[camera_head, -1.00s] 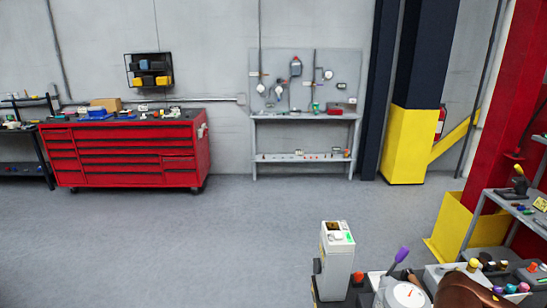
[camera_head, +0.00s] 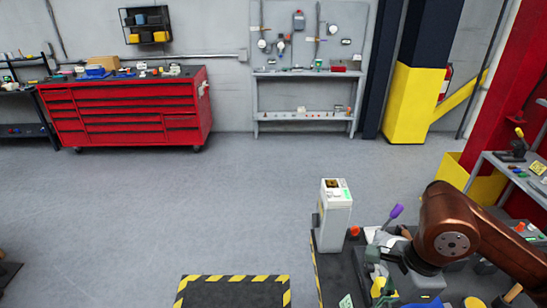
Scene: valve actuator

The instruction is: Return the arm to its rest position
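A bronze arm of mine (camera_head: 452,225) comes in from the lower right and bends over the cluttered workbench (camera_head: 333,262). A dark grey part below its round joint covers some of the bench. I cannot make out gripper fingertips there, nor whether they grip anything. My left gripper is not in view. Only a small brown piece and a dark shape show at the lower left edge, too cut off to identify.
A white and grey box-shaped device (camera_head: 335,212) stands on the bench left of the arm. A purple-tipped tool (camera_head: 396,212) sticks up beside the arm. A black floor mat with yellow stripes (camera_head: 233,279) lies left of the bench. Open grey floor (camera_head: 250,190) stretches toward the red tool cabinet (camera_head: 128,112).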

